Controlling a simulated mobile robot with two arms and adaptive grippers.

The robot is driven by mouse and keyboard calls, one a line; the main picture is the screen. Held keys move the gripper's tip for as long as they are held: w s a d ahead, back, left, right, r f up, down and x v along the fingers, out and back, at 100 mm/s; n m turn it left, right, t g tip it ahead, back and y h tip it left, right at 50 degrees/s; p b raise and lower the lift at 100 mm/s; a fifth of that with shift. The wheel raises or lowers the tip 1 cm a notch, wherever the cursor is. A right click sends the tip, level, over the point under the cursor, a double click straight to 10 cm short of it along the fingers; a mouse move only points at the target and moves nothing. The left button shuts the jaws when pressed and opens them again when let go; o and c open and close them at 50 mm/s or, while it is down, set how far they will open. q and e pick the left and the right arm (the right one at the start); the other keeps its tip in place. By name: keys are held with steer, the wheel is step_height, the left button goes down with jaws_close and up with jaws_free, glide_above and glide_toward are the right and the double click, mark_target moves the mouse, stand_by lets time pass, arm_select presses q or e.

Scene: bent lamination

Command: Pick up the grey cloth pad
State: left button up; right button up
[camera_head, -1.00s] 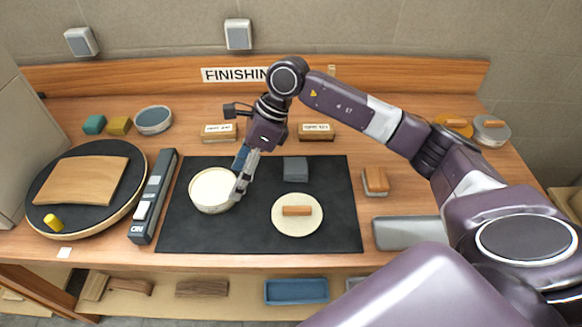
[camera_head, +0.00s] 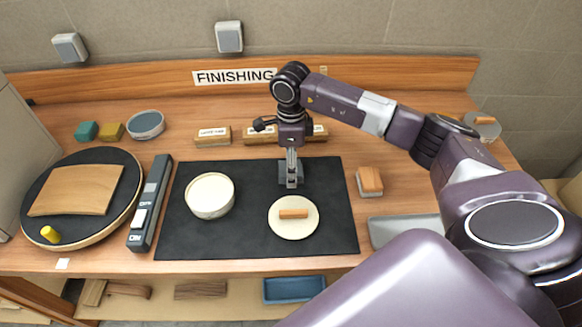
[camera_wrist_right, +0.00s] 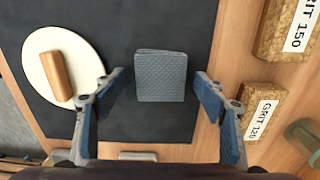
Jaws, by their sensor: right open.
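The grey cloth pad (camera_wrist_right: 161,76) lies on the black mat (camera_wrist_right: 205,30), seen from above in the right wrist view as a folded, textured square. My right gripper (camera_wrist_right: 160,95) is open, with its blue-padded fingers on either side of the pad's near part and apart from it in the picture. In the head view my right gripper (camera_head: 291,182) points down over the pad (camera_head: 298,172), hiding most of it. Whether the fingertips are at the pad's height cannot be told. My left gripper is not in view.
A round cream disc with a wooden handle (camera_head: 293,226) lies close in front of the pad. A cream bowl (camera_head: 211,195) stands to the left on the mat. Labelled grit blocks (camera_head: 212,136) sit behind, and a wooden-topped block (camera_head: 369,181) is to the right.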

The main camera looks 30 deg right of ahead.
steer(key=shift+f, duration=0.4)
steer(key=shift+c, duration=0.4)
steer(key=c, duration=1)
steer(key=shift+r, duration=0.1)
step_height(320, 180, up, 20)
steer(key=b, duration=0.3)
